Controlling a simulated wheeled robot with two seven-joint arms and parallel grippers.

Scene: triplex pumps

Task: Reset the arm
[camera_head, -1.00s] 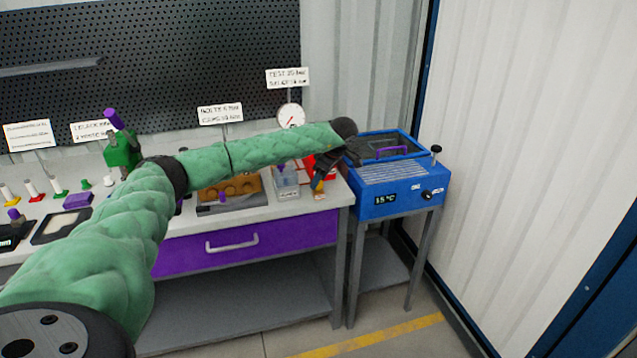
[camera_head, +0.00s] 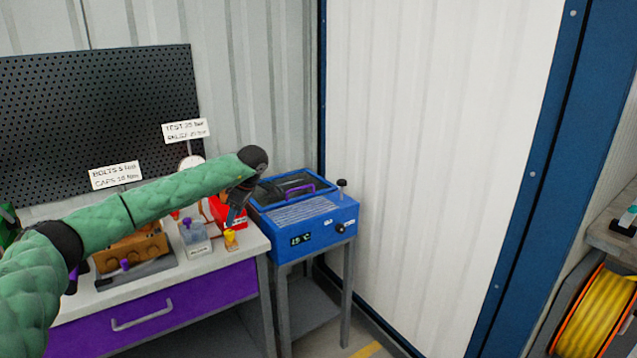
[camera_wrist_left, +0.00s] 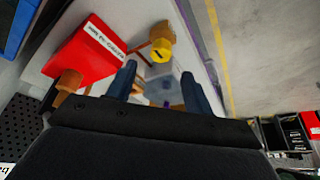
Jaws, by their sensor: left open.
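My left arm, in a green sleeve, comes in from the left in the head view and reaches across the workbench (camera_head: 200,262). My left gripper (camera_head: 234,215) hangs at its end, above the right end of the bench beside the blue bath. In the left wrist view the gripper (camera_wrist_left: 163,82) shows two dark fingers standing apart, with nothing held between them. Beyond the fingers are a clear box (camera_wrist_left: 165,82) and a yellow-topped fitting (camera_wrist_left: 161,46). My right gripper is in neither view.
A blue bath (camera_head: 310,225) with a purple handle stands right of the bench. A red box (camera_wrist_left: 85,55) lies near the gripper. A brown pump block (camera_head: 135,248) and a purple drawer (camera_head: 160,310) are left. A yellow hose reel (camera_head: 595,315) is far right.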

